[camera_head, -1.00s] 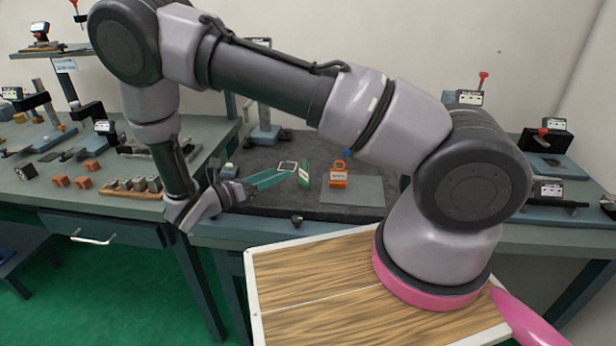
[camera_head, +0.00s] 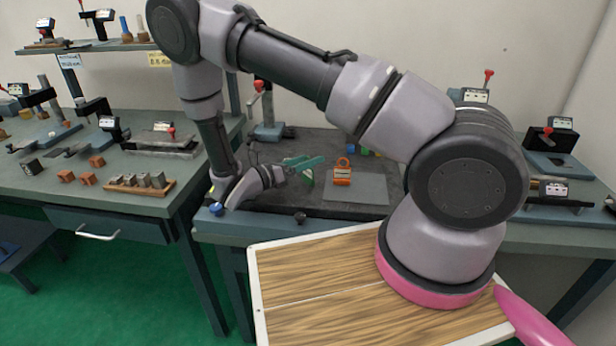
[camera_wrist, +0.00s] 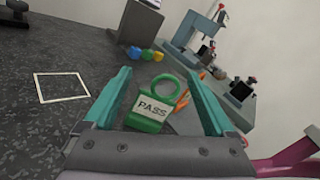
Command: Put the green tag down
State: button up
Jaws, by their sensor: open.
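The green tag (camera_wrist: 148,118) has a ring at its top and a white label reading PASS. In the wrist view it is between the two teal fingers of my gripper (camera_wrist: 158,78), with clear gaps beside it. My gripper is open. In the head view the green tag (camera_head: 308,179) is partly hidden under the fingers of my gripper (camera_head: 308,162), on the dark mat. A white square outline (camera_wrist: 61,87) is marked on the mat, left of the fingers in the wrist view; the arm hides it in the head view.
Small coloured pieces (camera_wrist: 145,54) lie farther back. A red-knobbed press (camera_head: 266,118) stands behind my gripper. The mat around the square outline is clear.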

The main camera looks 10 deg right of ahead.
grip_shut()
